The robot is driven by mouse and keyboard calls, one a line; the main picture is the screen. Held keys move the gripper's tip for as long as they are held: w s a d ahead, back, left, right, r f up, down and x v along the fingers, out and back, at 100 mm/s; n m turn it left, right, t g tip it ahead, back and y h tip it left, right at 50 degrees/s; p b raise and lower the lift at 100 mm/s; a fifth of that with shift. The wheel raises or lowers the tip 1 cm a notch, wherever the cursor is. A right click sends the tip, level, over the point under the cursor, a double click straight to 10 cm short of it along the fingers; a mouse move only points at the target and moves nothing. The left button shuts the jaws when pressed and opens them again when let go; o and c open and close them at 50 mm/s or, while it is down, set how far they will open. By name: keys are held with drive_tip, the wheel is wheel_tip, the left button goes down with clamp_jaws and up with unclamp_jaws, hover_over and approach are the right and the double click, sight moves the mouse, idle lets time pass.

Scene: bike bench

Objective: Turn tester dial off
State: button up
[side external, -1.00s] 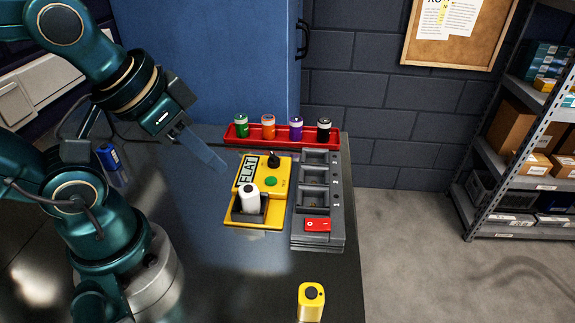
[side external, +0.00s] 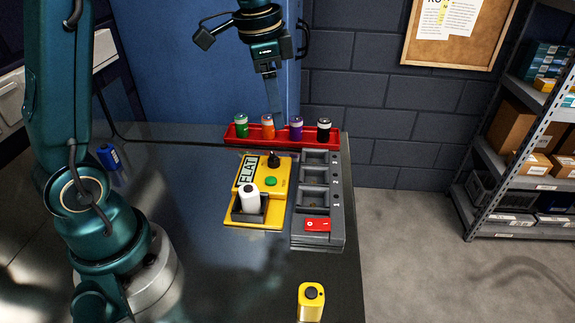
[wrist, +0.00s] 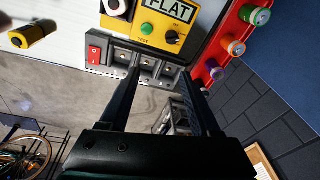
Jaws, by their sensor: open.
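The yellow tester (side external: 278,192) sits on the bench, its display reading FLAT. Its black dial (side external: 273,157) is at the top right of the tester; it also shows in the wrist view (wrist: 171,37). A white battery (side external: 250,198) stands in the tester's grey cradle. A green button (side external: 270,181) is below the dial. My gripper (side external: 274,122) is raised over the back of the bench, above and behind the dial and near the red tray. In the wrist view, my gripper's two fingers (wrist: 163,88) are apart with nothing between them.
A red tray (side external: 248,143) with several coloured batteries stands along the back. A grey charger (side external: 335,190) with empty bays and a red switch (side external: 318,225) is right of the tester. A yellow battery (side external: 311,303) stands at the front; a blue one (side external: 109,158) is at left.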

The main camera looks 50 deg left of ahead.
drive_tip(key=g, duration=0.2)
hover_over(273, 155)
drive_tip(key=shift+h, duration=0.3)
drive_tip(key=f, duration=0.6)
drive_tip(key=shift+w+d, duration=0.1)
drive_tip(key=shift+w, duration=0.25)
drive_tip(key=shift+n, duration=0.4)
drive_tip(key=f, duration=0.5)
drive_tip(key=shift+s+a+f, duration=0.2)
drive_tip(key=shift+s+f, duration=0.15)
drive_tip(key=shift+f, duration=0.65)
clamp_jaws()
